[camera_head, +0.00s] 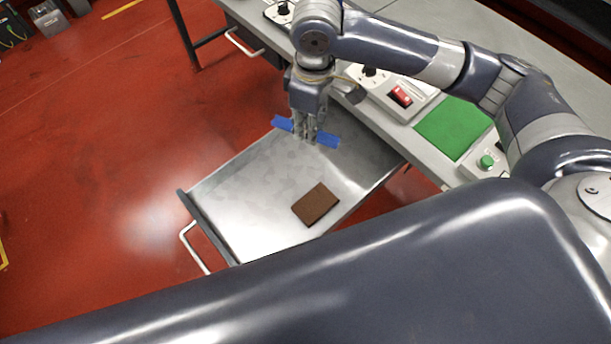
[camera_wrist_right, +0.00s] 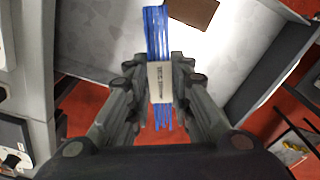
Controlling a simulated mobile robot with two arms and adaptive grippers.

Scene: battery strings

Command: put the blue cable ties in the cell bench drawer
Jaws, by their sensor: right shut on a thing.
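The blue cable ties (camera_head: 326,139) are a bundle with a pale paper band, which shows in the right wrist view (camera_wrist_right: 155,35). My right gripper (camera_head: 304,138) is shut on the bundle at its band, and the ties stick out on both sides. It holds them over the far part of the open drawer (camera_head: 245,222). The drawer is a shallow metal tray pulled out from the bench, with a white handle at its front. The height of the ties above its floor is hard to tell. My left gripper is not in view.
A brown block (camera_head: 316,204) lies in the drawer, also seen in the right wrist view (camera_wrist_right: 194,10). The rest of the drawer floor looks bare. The bench top holds a green mat (camera_head: 453,127), a device with a red switch (camera_head: 400,95) and a green button box (camera_head: 486,162).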

